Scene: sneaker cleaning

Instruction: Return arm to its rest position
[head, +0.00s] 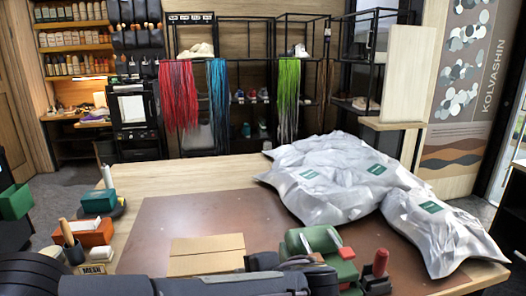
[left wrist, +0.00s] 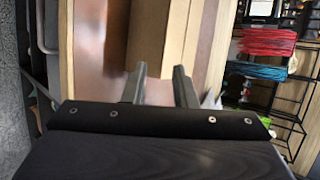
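My left gripper (left wrist: 160,69) shows in the left wrist view with its two dark fingers apart. Nothing is held between them. A tan cardboard box (left wrist: 160,35) is seen past the fingertips; I cannot tell how far it is from them. In the head view, dark links of my arm cross the bottom edge from the left, and the fingertips cannot be made out there. The same cardboard box (head: 207,254) lies on the table mat just beyond these links, its near part hidden. My right gripper does not show in either view.
The brown mat (head: 190,215) is bare left of centre. Grey plastic bags (head: 335,175) fill the table's right side. Green blocks (head: 313,240) and a red-handled tool (head: 380,262) stand near the front. A terracotta holder (head: 95,232) and other small items line the left edge.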

